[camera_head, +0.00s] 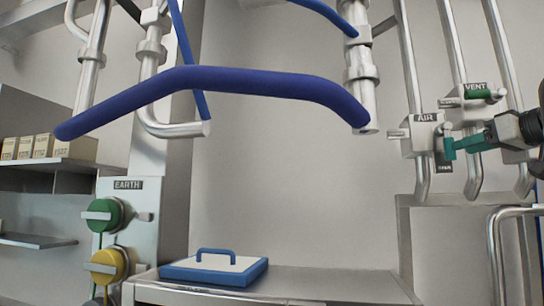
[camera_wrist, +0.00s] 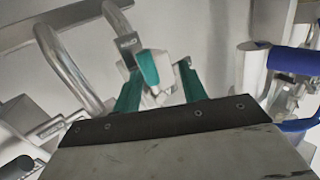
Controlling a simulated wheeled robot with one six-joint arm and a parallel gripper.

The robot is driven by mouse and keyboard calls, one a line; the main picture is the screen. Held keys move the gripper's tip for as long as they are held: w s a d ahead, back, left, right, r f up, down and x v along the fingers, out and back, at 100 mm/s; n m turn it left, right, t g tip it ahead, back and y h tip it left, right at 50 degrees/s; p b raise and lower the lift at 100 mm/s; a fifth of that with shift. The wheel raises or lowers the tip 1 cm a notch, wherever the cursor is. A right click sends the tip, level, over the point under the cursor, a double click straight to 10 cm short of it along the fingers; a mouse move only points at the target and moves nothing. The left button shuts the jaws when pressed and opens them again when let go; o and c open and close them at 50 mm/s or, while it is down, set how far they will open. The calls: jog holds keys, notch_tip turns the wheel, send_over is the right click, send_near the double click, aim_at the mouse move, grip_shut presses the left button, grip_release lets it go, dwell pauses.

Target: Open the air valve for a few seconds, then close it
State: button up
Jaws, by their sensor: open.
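The air valve (camera_head: 421,140) is a metal fitting on a pipe at the right of the head view, under a dark plate marked AIR (camera_head: 427,117). A dark upright piece hangs at its right side. My gripper (camera_head: 452,148) comes in from the right with teal fingers, their tips at that piece. In the wrist view my gripper (camera_wrist: 160,80) has its fingers apart, with a pale and teal block (camera_wrist: 157,64) just beyond and between them. I cannot tell whether the fingers touch it. The fingers partly hide the valve in the head view.
A second valve marked VENT (camera_head: 475,87), with a green handle, sits close above right. Blue-covered bars (camera_head: 215,80) cross the upper middle. Green and yellow knobs (camera_head: 106,263) stand by an EARTH plate (camera_head: 128,184) at left. A blue-edged lid (camera_head: 214,272) lies on the counter (camera_head: 320,284).

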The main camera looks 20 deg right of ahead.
aim_at(450, 142)
jog(key=shift+t+h, duration=0.4)
jog(key=w, duration=0.2)
jog(key=w+d+r, duration=0.1)
jog(key=w, duration=0.1)
jog(key=w+r, duration=0.1)
jog(key=w, duration=0.1)
jog(key=shift+w+d+r, duration=0.15)
jog(key=shift+w+d, duration=0.2)
jog(key=shift+d, duration=0.1)
grip_shut()
